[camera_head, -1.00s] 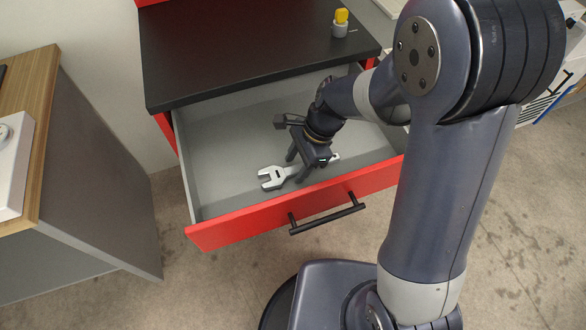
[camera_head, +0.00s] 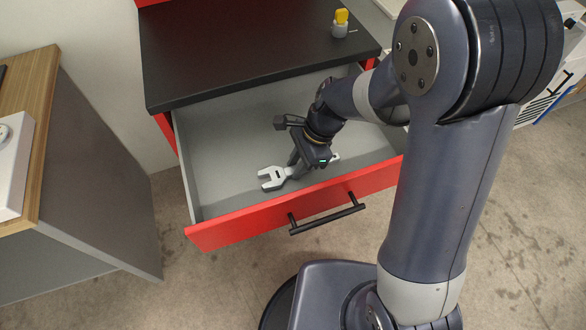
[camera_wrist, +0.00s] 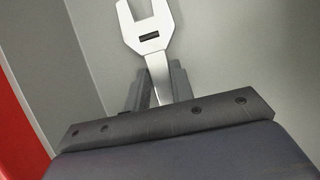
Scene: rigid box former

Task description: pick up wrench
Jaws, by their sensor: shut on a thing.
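A light grey wrench (camera_head: 272,177) lies in the open drawer, near its red front, with its open jaw pointing left. It also shows in the wrist view (camera_wrist: 147,32), jaw at the top and handle running down between my fingers. My gripper (camera_head: 297,167) is inside the drawer, over the wrench's handle. In the wrist view the two fingers (camera_wrist: 159,88) are shut on the handle, one on each side. The wrench appears to rest on the drawer floor. Part of the handle is hidden by my gripper, and its far end shows just right of it.
The grey drawer (camera_head: 215,150) is pulled out, with a red front and a black handle (camera_head: 327,219). The black cabinet top (camera_head: 240,45) is above it and carries a yellow-and-grey object (camera_head: 341,24). A wooden-topped cabinet (camera_head: 50,75) stands at left. The drawer's left part is empty.

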